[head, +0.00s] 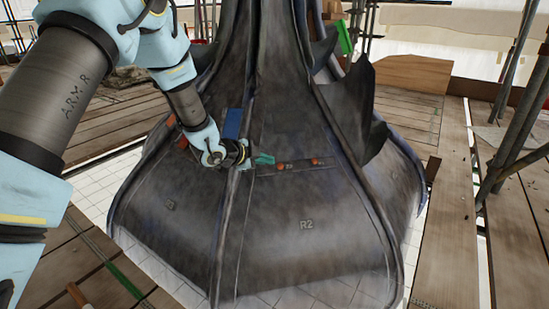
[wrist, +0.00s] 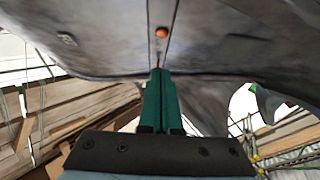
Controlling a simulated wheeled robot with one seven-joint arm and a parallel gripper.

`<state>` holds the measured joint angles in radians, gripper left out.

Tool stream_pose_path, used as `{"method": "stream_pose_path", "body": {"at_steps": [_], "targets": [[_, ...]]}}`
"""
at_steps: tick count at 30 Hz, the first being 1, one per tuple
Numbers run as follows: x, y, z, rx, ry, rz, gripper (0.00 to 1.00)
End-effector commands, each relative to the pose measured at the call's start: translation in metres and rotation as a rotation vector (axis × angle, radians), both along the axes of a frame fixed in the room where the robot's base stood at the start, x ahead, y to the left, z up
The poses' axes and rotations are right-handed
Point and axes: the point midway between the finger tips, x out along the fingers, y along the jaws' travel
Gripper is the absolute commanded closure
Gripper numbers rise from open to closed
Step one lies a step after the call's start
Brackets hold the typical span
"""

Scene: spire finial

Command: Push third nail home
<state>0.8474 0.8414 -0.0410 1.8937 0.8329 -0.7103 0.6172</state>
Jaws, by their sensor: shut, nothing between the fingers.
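Two orange nail heads, a left one (head: 281,167) and a right one (head: 315,162), sit on a dark seam strip (head: 298,167) across the grey spire skirt (head: 310,245). My gripper (head: 270,159) is at the left end of that strip, close beside the left nail head. Its teal fingers are shut together and hold nothing. The wrist view shows the closed fingers (wrist: 160,76) pointing along a strip, with one orange nail head (wrist: 162,32) beyond their tips. I cannot tell whether the tips touch the metal, or how far each nail stands out.
A raised rib (head: 228,220) runs down the skirt beneath my wrist. A blue piece (head: 232,123) lies just above my gripper. A dark pointed fin (head: 352,108) juts out at the right. Plank decking (head: 435,265) and scaffold poles (head: 515,125) surround the spire.

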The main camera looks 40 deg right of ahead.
Motion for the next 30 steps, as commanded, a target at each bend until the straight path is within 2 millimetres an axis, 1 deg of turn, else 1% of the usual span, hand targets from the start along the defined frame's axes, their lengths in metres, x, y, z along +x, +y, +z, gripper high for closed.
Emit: {"method": "stream_pose_path", "body": {"at_steps": [1,3,6,9,13,27,30], "targets": [[0.000,0.009,0.009,0.000,0.000,0.002,1.00],[-0.001,0.018,0.014,0.000,0.000,0.002,1.00],[-0.002,0.028,0.019,0.001,0.000,0.001,1.00],[-0.002,0.034,0.022,-0.001,0.000,0.001,1.00],[-0.003,0.037,0.022,-0.001,0.000,0.001,1.00],[-0.003,0.037,0.022,-0.001,0.000,0.001,1.00],[0.002,0.041,0.024,0.005,0.004,0.018,1.00]]}}
